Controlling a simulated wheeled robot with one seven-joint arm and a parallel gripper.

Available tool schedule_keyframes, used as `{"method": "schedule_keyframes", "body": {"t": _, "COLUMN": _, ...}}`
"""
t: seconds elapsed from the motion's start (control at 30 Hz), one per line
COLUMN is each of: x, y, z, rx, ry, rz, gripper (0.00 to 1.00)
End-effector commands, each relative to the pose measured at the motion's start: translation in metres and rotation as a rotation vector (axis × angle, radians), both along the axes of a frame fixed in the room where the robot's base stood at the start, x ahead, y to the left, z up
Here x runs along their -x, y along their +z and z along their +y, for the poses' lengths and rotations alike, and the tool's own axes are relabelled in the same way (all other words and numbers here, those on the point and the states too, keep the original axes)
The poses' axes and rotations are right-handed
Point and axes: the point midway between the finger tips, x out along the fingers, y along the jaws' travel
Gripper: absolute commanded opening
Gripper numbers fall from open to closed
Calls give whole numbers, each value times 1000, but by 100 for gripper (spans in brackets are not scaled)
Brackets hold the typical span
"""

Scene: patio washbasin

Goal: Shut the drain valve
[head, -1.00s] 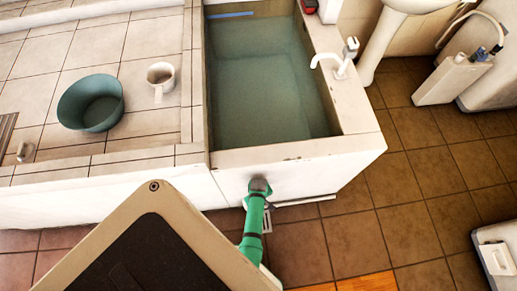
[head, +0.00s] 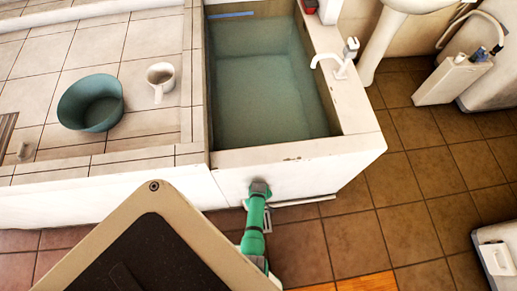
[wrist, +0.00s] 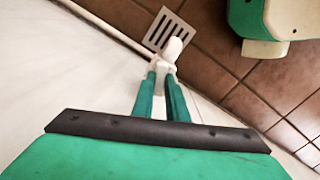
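The white drain valve (wrist: 174,48) sits low at the basin's front wall, at the end of a thin white pipe, in the wrist view. My gripper (wrist: 161,75) reaches it from the near side. Its two green fingers lie close together, with a white part of the valve between their tips. In the head view, my gripper (head: 261,187) is against the lower front of the water-filled basin (head: 300,158). The valve is mostly hidden there behind my green arm. The exact handle angle is hard to tell.
A floor drain grate (wrist: 165,30) lies just beyond the valve. A white tap (head: 342,62) stands on the basin's right rim.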

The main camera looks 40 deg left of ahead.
Motion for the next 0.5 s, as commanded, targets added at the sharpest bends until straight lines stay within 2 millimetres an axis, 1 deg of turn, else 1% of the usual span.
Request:
{"method": "schedule_keyframes", "body": {"t": 0.27, "x": 0, "y": 0, "z": 0, "rx": 0, "ry": -29, "rz": 0, "gripper": 0}}
{"method": "schedule_keyframes", "body": {"t": 0.37, "x": 0, "y": 0, "z": 0, "rx": 0, "ry": -99, "rz": 0, "gripper": 0}}
{"method": "schedule_keyframes", "body": {"t": 0.5, "x": 0, "y": 0, "z": -1, "rx": 1, "ry": -239, "rz": 0, "gripper": 0}}
